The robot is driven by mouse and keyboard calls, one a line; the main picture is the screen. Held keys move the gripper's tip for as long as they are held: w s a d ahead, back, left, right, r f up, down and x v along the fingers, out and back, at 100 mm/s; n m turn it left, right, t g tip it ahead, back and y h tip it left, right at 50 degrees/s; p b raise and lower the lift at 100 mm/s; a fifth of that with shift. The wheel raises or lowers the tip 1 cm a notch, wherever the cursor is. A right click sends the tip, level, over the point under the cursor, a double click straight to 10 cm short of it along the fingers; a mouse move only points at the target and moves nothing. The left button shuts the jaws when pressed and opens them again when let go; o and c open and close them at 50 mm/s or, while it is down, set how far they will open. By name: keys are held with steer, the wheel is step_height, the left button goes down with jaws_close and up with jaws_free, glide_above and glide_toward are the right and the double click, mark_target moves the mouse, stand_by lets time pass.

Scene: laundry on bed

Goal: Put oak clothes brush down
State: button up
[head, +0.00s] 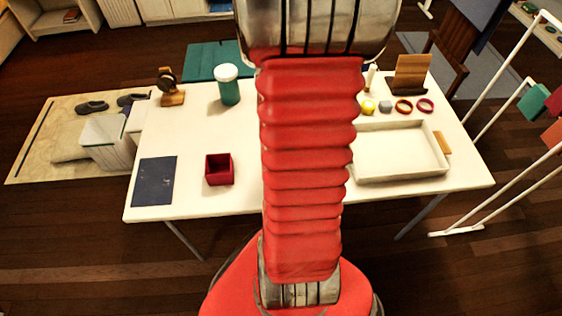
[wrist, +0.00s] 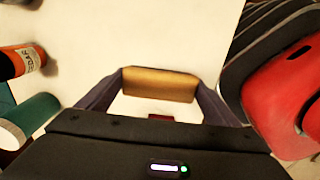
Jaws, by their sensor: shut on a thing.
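The oak clothes brush (wrist: 160,84) shows in the wrist view as a plain brown wooden block between my fingertips. My gripper (wrist: 158,88) is shut on it, one dark finger at each end. White tabletop (wrist: 150,30) lies behind and around the brush. I cannot tell whether the brush touches the table or hangs above it. In the head view my red arm covers the middle of the white table (head: 215,120), and the gripper and brush are hidden.
A green jar with a white lid (head: 228,88) and a red box (head: 219,170) stand left of my arm. A dark blue mat (head: 155,181) lies at the front left. A white tray (head: 400,177) is at right. An orange-and-black bottle (wrist: 22,62) shows in the wrist view.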

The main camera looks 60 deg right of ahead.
steer(key=shift+f, duration=2.95)
steer(key=shift+f, duration=0.1)
steer(key=shift+f, duration=1.95)
steer(key=shift+f, duration=0.15)
steer(key=o, duration=1.2)
steer(key=shift+r, duration=6.15)
